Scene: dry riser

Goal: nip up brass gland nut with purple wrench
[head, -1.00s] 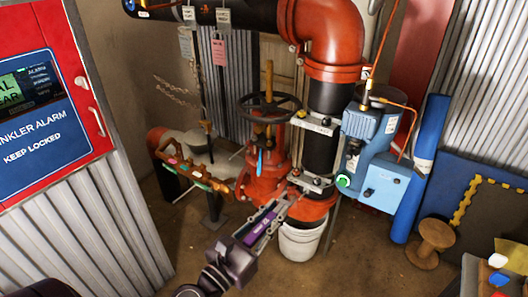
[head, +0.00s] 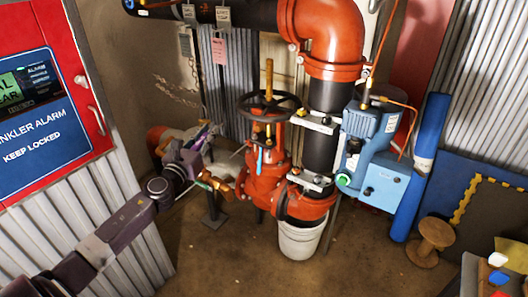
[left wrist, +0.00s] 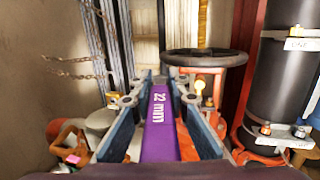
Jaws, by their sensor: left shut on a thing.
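My left gripper (head: 203,141) is shut on the purple wrench (left wrist: 160,125), marked "22 mm", which points forward between the fingers in the left wrist view. In the head view the gripper is left of the red valve (head: 265,185), over the pipework there. A brass-coloured spindle (head: 269,75) rises through the black handwheel (head: 288,106). In the left wrist view a small brass piece (left wrist: 199,87) shows under the handwheel, right of the wrench and apart from it. I cannot tell whether it is the gland nut. The wrench's far end is hard to make out.
A white bucket (head: 300,240) stands under the red pipe. A blue pump unit (head: 372,135) and a blue upright pipe (head: 420,170) are at the right. The red alarm cabinet (head: 80,30) is close at the left.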

